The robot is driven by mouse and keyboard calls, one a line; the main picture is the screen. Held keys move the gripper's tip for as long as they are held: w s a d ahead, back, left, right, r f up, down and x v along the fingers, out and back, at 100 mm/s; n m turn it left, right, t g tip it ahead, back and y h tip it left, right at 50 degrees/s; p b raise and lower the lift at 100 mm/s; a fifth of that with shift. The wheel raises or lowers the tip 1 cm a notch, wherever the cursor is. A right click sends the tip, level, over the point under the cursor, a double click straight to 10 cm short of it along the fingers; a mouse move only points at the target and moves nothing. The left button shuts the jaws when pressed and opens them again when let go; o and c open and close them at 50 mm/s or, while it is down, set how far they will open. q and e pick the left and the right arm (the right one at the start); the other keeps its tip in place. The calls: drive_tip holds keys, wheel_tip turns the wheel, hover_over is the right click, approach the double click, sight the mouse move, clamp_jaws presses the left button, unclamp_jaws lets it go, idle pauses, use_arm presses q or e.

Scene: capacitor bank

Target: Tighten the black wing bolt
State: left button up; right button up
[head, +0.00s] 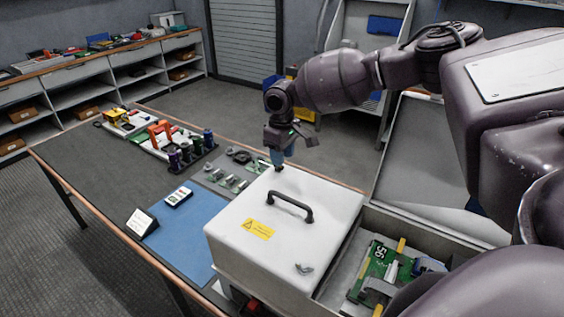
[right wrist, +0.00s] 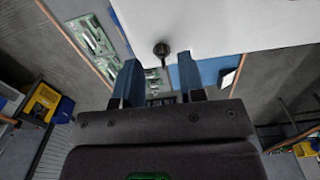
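The black wing bolt (head: 278,169) is at the far left edge of the white box lid (head: 325,195), just below my right gripper (head: 278,153). In the right wrist view the black wing bolt (right wrist: 162,50) shows as a dark knob near the lid's edge. It lies ahead of and between the two blue fingers of my right gripper (right wrist: 159,66). The fingers are spread apart with nothing held between them. I cannot tell whether a finger touches the bolt. My left gripper is not in view.
The lid has a black handle (head: 291,206), a yellow warning label (head: 258,229) and a silver wing bolt (head: 304,268) at the near side. An open bay with a green circuit board (head: 382,266) lies to the right. Tools and cylinders stand on the bench (head: 85,165) beyond.

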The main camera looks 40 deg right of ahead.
drive_tip(key=shift+f, duration=1.7)
drive_tip(key=shift+c, duration=0.3)
